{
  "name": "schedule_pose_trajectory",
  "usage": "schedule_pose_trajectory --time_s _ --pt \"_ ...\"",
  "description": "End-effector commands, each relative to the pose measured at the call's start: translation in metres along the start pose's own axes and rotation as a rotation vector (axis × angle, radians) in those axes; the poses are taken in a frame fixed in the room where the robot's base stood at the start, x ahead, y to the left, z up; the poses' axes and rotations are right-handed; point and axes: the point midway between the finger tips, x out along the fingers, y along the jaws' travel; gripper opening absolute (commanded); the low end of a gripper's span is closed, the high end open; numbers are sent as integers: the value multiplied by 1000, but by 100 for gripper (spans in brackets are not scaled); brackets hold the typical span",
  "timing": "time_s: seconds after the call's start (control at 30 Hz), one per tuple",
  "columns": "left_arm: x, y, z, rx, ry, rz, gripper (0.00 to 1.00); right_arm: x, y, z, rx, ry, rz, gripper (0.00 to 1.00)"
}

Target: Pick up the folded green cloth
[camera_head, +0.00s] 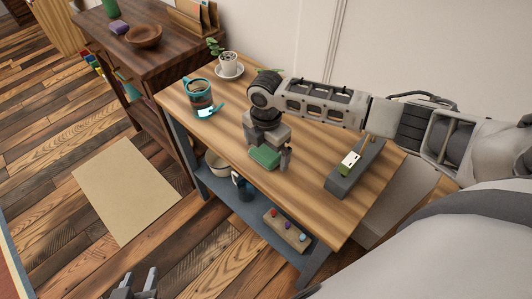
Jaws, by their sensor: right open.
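The folded green cloth (264,156) is a small green block-like bundle on the wooden table, near its front edge. My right gripper (273,151) points down right at the cloth, its arm reaching in from the right. One finger shows just right of the cloth; the other is not clearly visible. The jaws are open, and I cannot tell whether they touch the cloth. My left gripper (140,276) is low at the bottom edge, over the floor and far from the table. Its two fingers stand apart with nothing between them.
The lower shelf (258,222) holds several things. A dark cabinet (165,55) stands behind left.

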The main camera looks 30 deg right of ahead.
Motion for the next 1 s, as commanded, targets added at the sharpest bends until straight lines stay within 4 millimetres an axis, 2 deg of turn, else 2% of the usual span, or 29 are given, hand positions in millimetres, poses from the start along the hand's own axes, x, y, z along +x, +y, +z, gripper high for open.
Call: schedule_pose_trajectory --time_s 0.1,0.3,0.47,0.83,1.0 --pt "2 -1 1 2 -2 -1 36 7 0 0 -1 0 1 100" --pt "3 -1 2 2 -4 -1 36 7 0 0 -1 0 1 100" --pt "3 -1 2 2 -4 -1 36 7 0 0 -1 0 1 56" --pt "1 0 3 1 -5 0 36 4 0 0 -1 0 2 55" --pt "0 0 5 0 -7 0 36 -9 1 0 0 0 4 55"
